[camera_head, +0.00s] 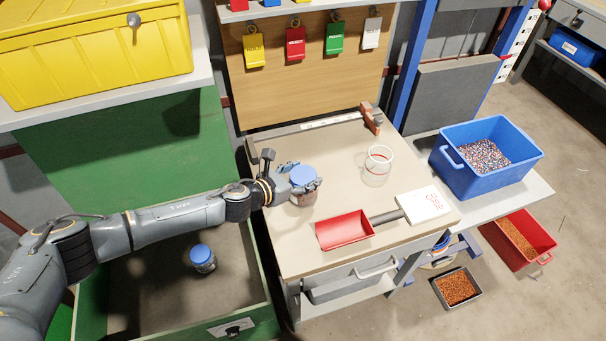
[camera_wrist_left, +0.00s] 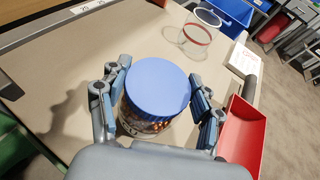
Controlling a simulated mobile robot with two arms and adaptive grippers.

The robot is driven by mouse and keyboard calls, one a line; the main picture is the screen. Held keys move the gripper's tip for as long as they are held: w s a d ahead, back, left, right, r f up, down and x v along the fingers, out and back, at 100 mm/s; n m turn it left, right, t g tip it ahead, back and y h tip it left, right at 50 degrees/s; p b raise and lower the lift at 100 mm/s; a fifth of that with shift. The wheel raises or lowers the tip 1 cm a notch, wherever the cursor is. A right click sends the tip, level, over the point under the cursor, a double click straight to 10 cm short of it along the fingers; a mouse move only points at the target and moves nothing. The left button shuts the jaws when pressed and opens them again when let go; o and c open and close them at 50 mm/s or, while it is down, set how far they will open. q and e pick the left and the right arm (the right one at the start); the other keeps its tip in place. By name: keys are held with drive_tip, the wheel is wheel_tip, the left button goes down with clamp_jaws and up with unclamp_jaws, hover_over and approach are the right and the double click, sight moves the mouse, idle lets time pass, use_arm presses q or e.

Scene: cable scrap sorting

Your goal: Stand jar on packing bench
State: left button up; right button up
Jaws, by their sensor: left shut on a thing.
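A clear jar with a blue lid (camera_head: 303,176) is over the left part of the packing bench (camera_head: 290,240). My left gripper (camera_head: 304,185) is shut on it, one finger on each side. In the left wrist view the jar (camera_wrist_left: 157,88) is between the fingers, its lid facing the camera and dark, coppery contents showing below. It looks upright; I cannot tell whether its base touches the bench top. A second jar with a blue lid (camera_head: 202,257) stands in the green-sided bin at lower left. My right gripper is not in view.
A clear cup with a red band (camera_head: 378,166) stands to the right on the bench. A red scoop (camera_head: 345,230) and a white card (camera_head: 423,204) lie towards the front. A blue crate (camera_head: 480,185) with scrap stands at right. Bench between jar and cup is clear.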

use_arm(q)
drive_tip(key=shift+w+d+r, duration=0.1)
drive_tip(key=shift+r, duration=0.05)
drive_tip(key=o, duration=1.8)
drive_tip(key=shift+f, duration=0.25)
drive_tip(key=shift+r, duration=0.1)
drive_tip(key=shift+s+a+r, duration=0.1)
drive_tip(key=shift+s+a, duration=0.15)
drive_tip(key=v, duration=1.1)
drive_tip(key=shift+s+a, duration=0.2)
drive_tip(key=shift+s, duration=0.05)
